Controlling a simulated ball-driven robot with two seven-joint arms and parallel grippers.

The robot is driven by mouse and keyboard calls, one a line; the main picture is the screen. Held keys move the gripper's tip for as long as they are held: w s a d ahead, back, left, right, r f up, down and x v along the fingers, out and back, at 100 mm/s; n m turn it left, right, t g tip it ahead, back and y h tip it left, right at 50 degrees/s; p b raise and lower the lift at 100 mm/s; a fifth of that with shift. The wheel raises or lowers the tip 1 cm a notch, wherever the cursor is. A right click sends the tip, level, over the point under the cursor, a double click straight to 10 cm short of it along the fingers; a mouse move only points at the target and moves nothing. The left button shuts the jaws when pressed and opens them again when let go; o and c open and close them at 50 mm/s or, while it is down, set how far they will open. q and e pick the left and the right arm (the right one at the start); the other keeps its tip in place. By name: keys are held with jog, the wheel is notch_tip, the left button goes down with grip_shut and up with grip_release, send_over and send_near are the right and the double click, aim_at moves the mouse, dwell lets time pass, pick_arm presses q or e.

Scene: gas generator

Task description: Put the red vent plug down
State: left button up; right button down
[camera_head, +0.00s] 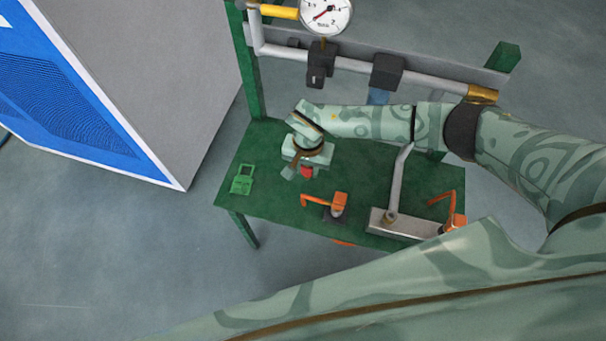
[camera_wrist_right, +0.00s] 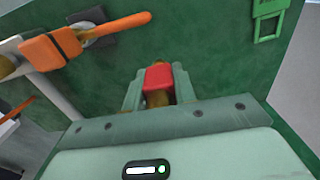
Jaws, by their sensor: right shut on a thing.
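The red vent plug (camera_wrist_right: 158,77) is between the two fingers of my right gripper (camera_wrist_right: 159,90) in the right wrist view. The fingers are shut on it, and a brassy part shows below the red top. In the head view the plug (camera_head: 307,172) shows as a small red patch under my right gripper (camera_head: 298,174), over the green table (camera_head: 265,201). I cannot tell whether the plug touches the table top. My left gripper is not in view.
A green bracket-like item (camera_head: 242,180) lies on the table's left side. An orange-handled valve (camera_head: 338,205) stands in front of the gripper. A grey pipe piece (camera_head: 386,216) with another orange handle is to the right. Bare table lies between bracket and valve. A gauge (camera_head: 325,14) hangs behind.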

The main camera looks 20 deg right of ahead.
aim_at(304, 175)
jog(key=shift+w+a+f, duration=0.1)
jog(key=shift+a+f, duration=0.1)
jog(key=shift+f, duration=0.1)
jog(key=f+b, duration=0.1)
jog(key=f, duration=0.1)
jog(key=f+b, duration=0.1)
jog(key=shift+w+a+f, duration=0.1)
jog(key=shift+a+f, duration=0.1)
jog(key=shift+f, duration=0.15)
jog(key=shift+r, duration=0.1)
jog(key=c, duration=1.1)
grip_release()
notch_tip(304, 175, up, 12)
jog(key=p, duration=0.4)
